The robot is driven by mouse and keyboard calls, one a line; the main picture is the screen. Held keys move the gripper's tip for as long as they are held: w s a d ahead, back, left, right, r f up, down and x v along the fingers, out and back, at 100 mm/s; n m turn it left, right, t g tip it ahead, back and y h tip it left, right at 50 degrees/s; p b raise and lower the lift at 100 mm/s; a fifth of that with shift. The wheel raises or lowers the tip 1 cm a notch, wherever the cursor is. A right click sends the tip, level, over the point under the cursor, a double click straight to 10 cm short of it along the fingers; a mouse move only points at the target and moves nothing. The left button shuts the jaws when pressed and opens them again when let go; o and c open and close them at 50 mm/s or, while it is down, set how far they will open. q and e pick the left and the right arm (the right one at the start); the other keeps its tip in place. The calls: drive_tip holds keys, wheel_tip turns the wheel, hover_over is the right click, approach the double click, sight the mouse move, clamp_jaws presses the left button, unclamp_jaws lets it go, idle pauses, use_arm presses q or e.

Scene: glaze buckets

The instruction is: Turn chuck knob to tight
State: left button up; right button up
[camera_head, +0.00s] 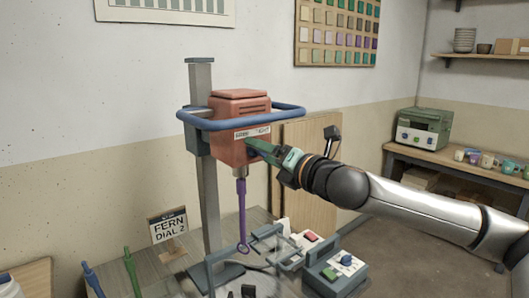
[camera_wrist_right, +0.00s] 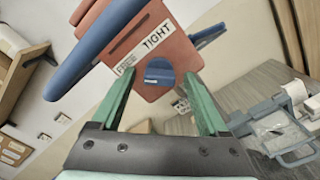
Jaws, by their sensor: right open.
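The red mixer head (camera_head: 240,115) sits on a grey column with a blue guard ring around it. In the right wrist view its face (camera_wrist_right: 172,52) carries a white label reading FREE and TIGHT. Below the label is the round blue chuck knob (camera_wrist_right: 157,72); its exact pointer direction is too small to tell. In the head view my gripper hides the knob. My right gripper (camera_head: 254,147) is open at the front of the head. In the wrist view its two green fingers (camera_wrist_right: 160,84) lie to either side of the knob, with gaps visible. My left gripper is not seen.
The blue guard ring (camera_head: 285,113) runs just above my right gripper. A purple mixing shaft (camera_head: 242,208) hangs below the head. A control box with a blue knob (camera_head: 337,272) stands lower right. A sign reads FERN DIAL 2 (camera_head: 169,229).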

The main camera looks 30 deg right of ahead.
drive_tip(key=shift+c, duration=0.2)
clamp_jaws()
idle(0.4)
